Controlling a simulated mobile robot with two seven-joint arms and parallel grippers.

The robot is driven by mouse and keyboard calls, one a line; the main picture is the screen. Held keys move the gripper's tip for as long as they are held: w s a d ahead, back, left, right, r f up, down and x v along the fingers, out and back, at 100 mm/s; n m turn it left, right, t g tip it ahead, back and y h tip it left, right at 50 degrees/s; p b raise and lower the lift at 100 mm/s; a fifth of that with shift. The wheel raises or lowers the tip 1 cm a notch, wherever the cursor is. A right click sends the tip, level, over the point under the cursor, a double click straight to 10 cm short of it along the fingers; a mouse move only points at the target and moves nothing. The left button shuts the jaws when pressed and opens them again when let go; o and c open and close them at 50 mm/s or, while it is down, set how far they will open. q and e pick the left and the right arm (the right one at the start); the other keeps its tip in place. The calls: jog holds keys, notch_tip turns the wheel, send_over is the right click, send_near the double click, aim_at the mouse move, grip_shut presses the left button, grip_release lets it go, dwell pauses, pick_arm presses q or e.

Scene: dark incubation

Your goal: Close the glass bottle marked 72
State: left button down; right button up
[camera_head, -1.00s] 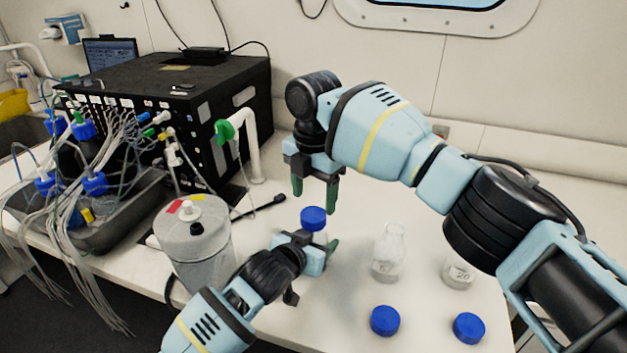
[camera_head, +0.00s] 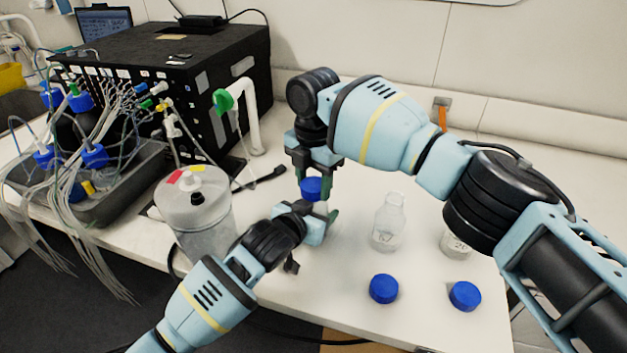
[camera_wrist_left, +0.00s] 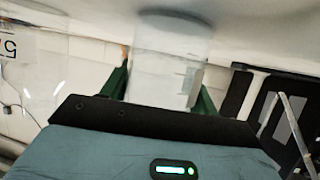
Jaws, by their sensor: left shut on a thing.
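My left gripper (camera_head: 322,219) is shut on a glass bottle (camera_wrist_left: 168,62), which stands between its green fingers in the left wrist view. In the head view only a sliver of this bottle shows under a blue cap (camera_head: 312,188). The cap sits at the bottle's top; I cannot tell whether it is screwed down. My right gripper (camera_head: 313,180) points down from above, with its fingers on either side of the cap. I cannot tell whether they press on it. No number is readable on the held bottle.
An open glass bottle (camera_head: 388,225) and another bottle (camera_head: 456,243), partly behind my right arm, stand to the right. Two loose blue caps (camera_head: 384,289) (camera_head: 465,296) lie in front. A grey canister (camera_head: 194,222) stands close left. A black box (camera_head: 165,85) with tubing is behind.

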jog(key=shift+c, duration=1.4)
jog(key=shift+m, duration=1.6)
jog(key=o, duration=1.1)
jog(key=shift+r, duration=2.25)
jog(key=shift+o, duration=0.3)
jog(key=o, duration=0.5)
